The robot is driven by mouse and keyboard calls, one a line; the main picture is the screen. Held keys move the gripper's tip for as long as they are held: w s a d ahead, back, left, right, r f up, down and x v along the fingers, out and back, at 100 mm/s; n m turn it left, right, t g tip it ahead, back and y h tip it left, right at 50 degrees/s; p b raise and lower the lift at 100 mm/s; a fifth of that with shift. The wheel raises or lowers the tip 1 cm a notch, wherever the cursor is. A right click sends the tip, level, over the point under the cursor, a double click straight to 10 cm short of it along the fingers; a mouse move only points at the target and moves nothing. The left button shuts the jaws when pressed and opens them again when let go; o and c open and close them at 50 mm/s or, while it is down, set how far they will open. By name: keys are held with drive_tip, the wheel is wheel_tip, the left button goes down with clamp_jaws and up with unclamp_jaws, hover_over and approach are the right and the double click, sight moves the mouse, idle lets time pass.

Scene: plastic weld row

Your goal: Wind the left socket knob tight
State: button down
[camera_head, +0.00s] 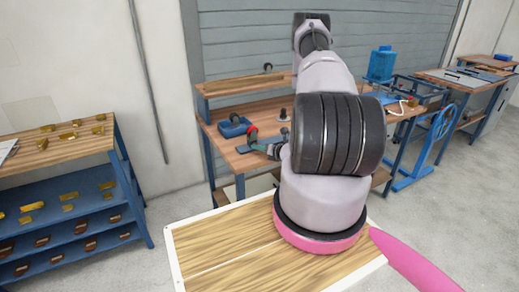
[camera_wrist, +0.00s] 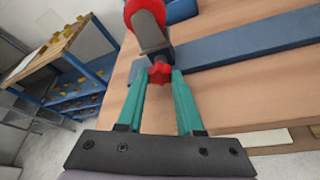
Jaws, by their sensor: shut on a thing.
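The socket knob (camera_wrist: 160,73) is small, red and lobed, and sits at the front foot of a dark grey holder (camera_wrist: 150,32) in the wrist view. A red round part (camera_wrist: 143,10) rests in that holder and is cut off by the top edge. My gripper (camera_wrist: 161,76) has its two green fingers closed on the knob, one tip on each side. In the head view my gripper (camera_head: 265,149) is small at the bench front, beside the red part (camera_head: 253,134); the knob cannot be made out there. My arm hides the bench to the right.
The wooden workbench (camera_head: 222,155) carries a blue tool (camera_head: 234,126) behind the holder. A dark blue bar (camera_wrist: 250,38) runs right from the holder. A blue shelf rack (camera_head: 70,206) with yellow pieces stands at left.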

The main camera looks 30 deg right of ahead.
drive_tip(key=shift+d+m+y, duration=0.1)
drive_tip(key=shift+m+y, duration=0.4)
drive_tip(key=shift+m, duration=0.3)
drive_tip(key=c, duration=0.6)
unclamp_jaws()
drive_tip(key=shift+o, duration=0.2)
